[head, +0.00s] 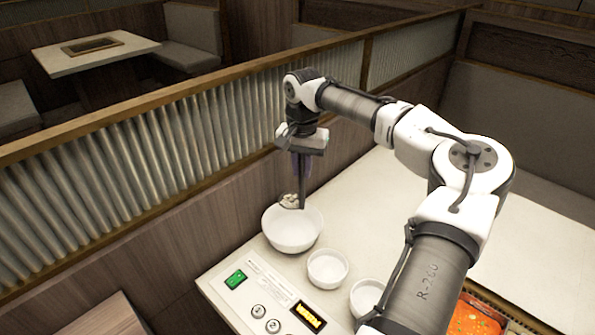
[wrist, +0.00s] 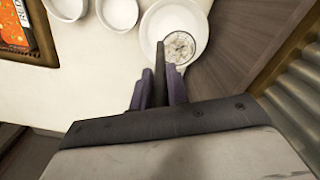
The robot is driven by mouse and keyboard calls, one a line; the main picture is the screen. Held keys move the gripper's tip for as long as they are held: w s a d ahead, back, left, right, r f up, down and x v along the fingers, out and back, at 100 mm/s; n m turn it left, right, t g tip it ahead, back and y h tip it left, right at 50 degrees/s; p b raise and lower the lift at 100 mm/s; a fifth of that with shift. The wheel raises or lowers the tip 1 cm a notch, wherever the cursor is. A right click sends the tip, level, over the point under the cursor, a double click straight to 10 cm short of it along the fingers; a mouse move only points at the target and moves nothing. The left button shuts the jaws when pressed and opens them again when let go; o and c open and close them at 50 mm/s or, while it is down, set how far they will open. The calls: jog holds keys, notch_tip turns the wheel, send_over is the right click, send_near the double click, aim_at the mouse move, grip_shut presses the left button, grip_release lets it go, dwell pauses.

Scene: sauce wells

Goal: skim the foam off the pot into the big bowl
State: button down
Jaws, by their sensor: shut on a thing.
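The big white bowl (head: 291,237) stands at the table's far left corner and shows in the wrist view (wrist: 151,32). My gripper (head: 302,170) is above it, pointing down, with its purple fingers (wrist: 159,78) closed on the dark handle of a skimmer. The skimmer's round head (head: 290,201) is over the bowl's back rim area; I cannot tell whether it touches. It carries whitish foam (wrist: 180,47). The pot's orange-red broth (head: 474,319) shows at the lower right, partly hidden by my arm, and its edge shows in the wrist view (wrist: 14,28).
Two smaller white bowls (head: 327,268) (head: 367,296) stand in a row beside the big bowl. A control panel (head: 264,300) lies along the table's front edge. A ribbed partition (head: 180,150) with a wooden rail runs behind the bowl. The pale tabletop beyond is clear.

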jog(key=shift+f+b, duration=0.45)
jog(key=shift+f, duration=0.9)
jog(key=shift+p, duration=0.4)
jog(key=shift+w, duration=0.1)
